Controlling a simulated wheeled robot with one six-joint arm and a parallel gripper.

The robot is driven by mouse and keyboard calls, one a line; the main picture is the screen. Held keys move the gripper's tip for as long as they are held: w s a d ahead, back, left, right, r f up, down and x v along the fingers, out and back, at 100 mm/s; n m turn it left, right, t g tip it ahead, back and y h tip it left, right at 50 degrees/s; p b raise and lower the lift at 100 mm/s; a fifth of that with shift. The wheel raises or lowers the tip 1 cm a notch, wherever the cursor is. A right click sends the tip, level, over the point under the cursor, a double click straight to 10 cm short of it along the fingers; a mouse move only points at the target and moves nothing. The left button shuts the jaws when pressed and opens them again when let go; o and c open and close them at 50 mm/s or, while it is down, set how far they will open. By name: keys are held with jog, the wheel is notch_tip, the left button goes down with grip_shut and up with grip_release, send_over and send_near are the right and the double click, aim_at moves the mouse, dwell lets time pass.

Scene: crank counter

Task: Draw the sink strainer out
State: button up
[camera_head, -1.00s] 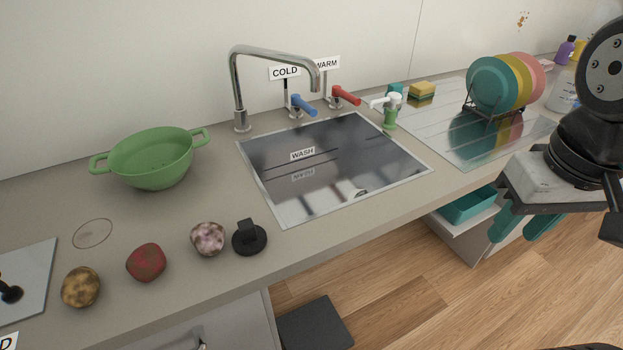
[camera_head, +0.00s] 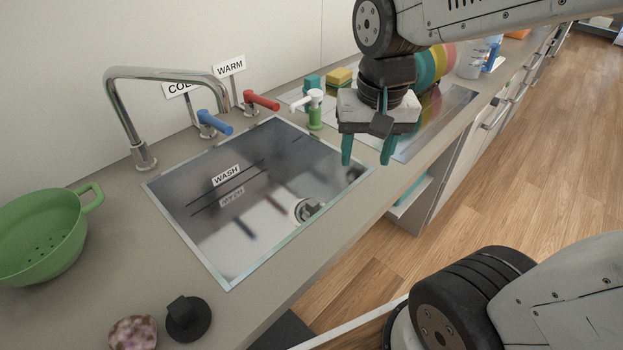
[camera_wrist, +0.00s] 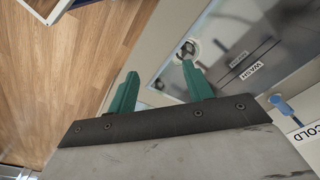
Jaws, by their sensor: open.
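The sink strainer (camera_head: 308,209) sits at the bottom of the steel sink (camera_head: 212,258), near its right front corner in the head view. It is a round metal piece with a dark part on top. It also shows in the wrist view (camera_wrist: 188,49), beyond my fingertips. My gripper (camera_head: 367,160) has two teal fingers, spread apart and empty, and hangs above the right end of the sink. In the wrist view, my gripper (camera_wrist: 160,72) has a clear gap between its fingers. The fingers are apart from the strainer.
The tap (camera_head: 146,150) arches over the sink's back left. A blue lever (camera_head: 214,122), a red lever (camera_head: 262,101) and a green and white dispenser (camera_head: 315,112) stand behind it. A green colander (camera_head: 42,235) is at left. A black stopper (camera_head: 188,318) lies in front.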

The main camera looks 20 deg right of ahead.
jog(key=w+a+f+m, duration=0.2)
jog(key=w+f+m, duration=0.2)
jog(key=w+f, duration=0.45)
jog(key=m+g, duration=0.1)
jog(key=m, duration=0.4)
send_over(313, 202)
notch_tip(313, 202, down, 12)
jog(key=shift+r, duration=0.15)
jog(key=shift+f, duration=3.85)
grip_shut()
jog(key=shift+r, duration=0.65)
jog(key=shift+r, duration=2.45)
jog(key=shift+r, duration=0.1)
